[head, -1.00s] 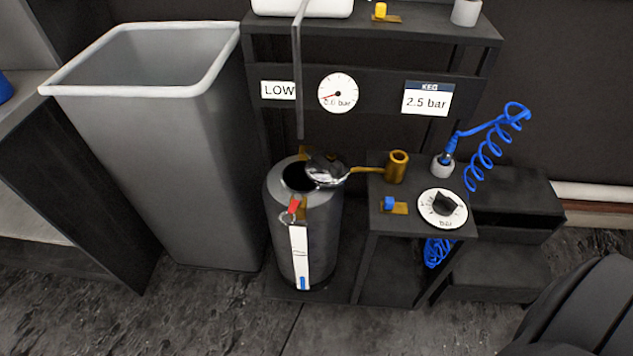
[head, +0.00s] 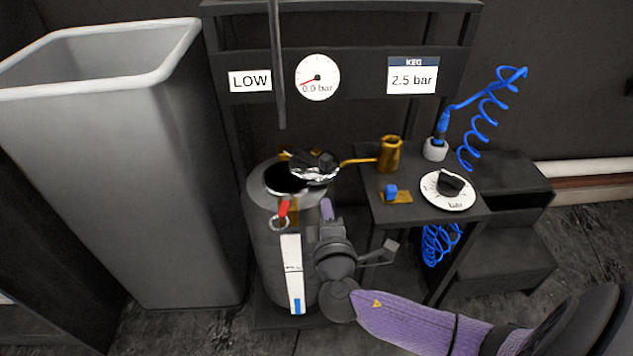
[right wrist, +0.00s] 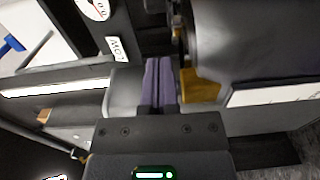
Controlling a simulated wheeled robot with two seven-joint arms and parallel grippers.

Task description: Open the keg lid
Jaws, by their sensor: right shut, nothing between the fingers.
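A red tab with a ring (head: 281,215) hangs on the keg's front above a white strip (head: 291,265). My right gripper (head: 326,209) is shut and empty beside the keg's upper right side, below the lid. In the right wrist view its purple fingers (right wrist: 160,82) are together next to a brass part (right wrist: 201,86) on the keg. My left gripper is not in view.
A large grey bin (head: 185,190) stands left of the keg. A dark stand (head: 415,207) at right holds a brass cup (head: 390,156), a blue switch (head: 391,191) and a dial (head: 447,190). A blue coiled hose (head: 478,125) hangs behind. A gauge (head: 318,77) is above.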

